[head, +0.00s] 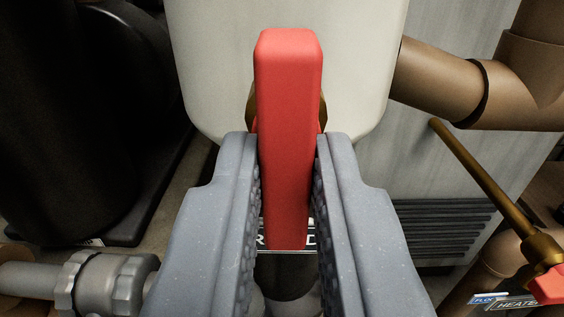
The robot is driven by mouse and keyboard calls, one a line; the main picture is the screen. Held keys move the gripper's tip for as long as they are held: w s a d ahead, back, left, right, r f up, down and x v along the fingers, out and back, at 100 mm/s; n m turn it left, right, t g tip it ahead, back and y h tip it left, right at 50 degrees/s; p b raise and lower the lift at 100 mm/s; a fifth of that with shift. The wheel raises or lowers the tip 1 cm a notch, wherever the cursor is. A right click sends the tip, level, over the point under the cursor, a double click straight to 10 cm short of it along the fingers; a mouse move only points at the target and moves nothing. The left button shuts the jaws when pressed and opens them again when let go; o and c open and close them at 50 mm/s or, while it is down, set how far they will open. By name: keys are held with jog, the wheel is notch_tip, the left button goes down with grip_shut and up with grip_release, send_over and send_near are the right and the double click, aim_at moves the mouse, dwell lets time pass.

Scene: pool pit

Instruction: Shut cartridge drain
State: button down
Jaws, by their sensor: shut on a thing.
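A red valve handle (288,140) stands upright in the middle of the head view, long and narrow. My gripper (288,150) is shut on it, with one grey ribbed finger on each side. A brass-coloured part shows a little behind the handle. A dark label (305,242) with white letters lies low behind the handle and is mostly hidden; I cannot read it whole. The cream cartridge housing (210,60) stands right behind the handle. The valve body and drain outlet are hidden by the handle and fingers.
A black tank (70,120) stands at the left. A grey pipe with a union nut (100,280) lies low left. A brown pipe (440,78) leaves the housing at right. A brass rod (480,175), another red handle (550,285) and a heater label (515,304) are at lower right.

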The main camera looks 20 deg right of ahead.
jog(key=m+b, duration=0.2)
jog(key=m, duration=0.1)
jog(key=shift+a+f+m, duration=0.1)
jog(key=shift+f+m, duration=0.05)
jog(key=shift+m, duration=0.15)
jog(key=shift+m+b, duration=0.8)
jog(key=shift+m, duration=0.3)
jog(key=m+b, duration=0.6)
jog(key=shift+b, duration=0.4)
jog(key=shift+m, duration=0.6)
jog(key=m, duration=0.5)
jog(key=shift+d+m+p, duration=0.25)
jog(key=shift+m+p, duration=0.05)
jog(key=c, duration=1.5)
grip_release()
jog(key=shift+o, duration=0.9)
jog(key=shift+a, duration=0.1)
